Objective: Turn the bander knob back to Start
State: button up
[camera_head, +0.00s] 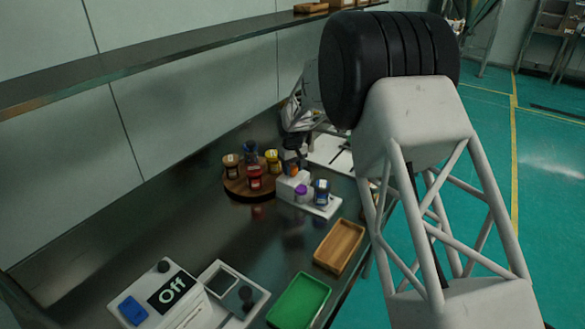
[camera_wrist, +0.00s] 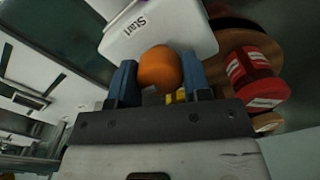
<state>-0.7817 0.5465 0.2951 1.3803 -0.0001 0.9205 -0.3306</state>
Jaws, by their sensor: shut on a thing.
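The orange bander knob (camera_wrist: 160,72) shows in the wrist view, in front of the white bander body (camera_wrist: 172,25), which carries a "Start" label. My gripper (camera_wrist: 158,68) has its two blue fingers on either side of the knob and is shut on it. Which way the knob points cannot be told. In the head view the white bander (camera_head: 288,188) stands near the middle of the counter, with my gripper (camera_head: 292,160) just above it; the knob is too small there to make out clearly.
A round wooden tray (camera_head: 241,194) with several jars stands left of the bander; a red jar (camera_wrist: 251,68) is close to my right finger. A white stand (camera_head: 322,210) holds jars. A brown tray (camera_head: 339,246), green tray (camera_head: 300,301) and a box marked "Off" (camera_head: 190,308) are nearer.

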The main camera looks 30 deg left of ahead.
jog(key=m, duration=0.4)
jog(key=shift+m, duration=0.3)
jog(key=m, duration=0.4)
jog(key=shift+m, duration=0.3)
jog(key=m, duration=0.4)
jog(key=shift+m, duration=2)
jog(key=o, duration=0.9)
jog(key=shift+r, duration=0.15)
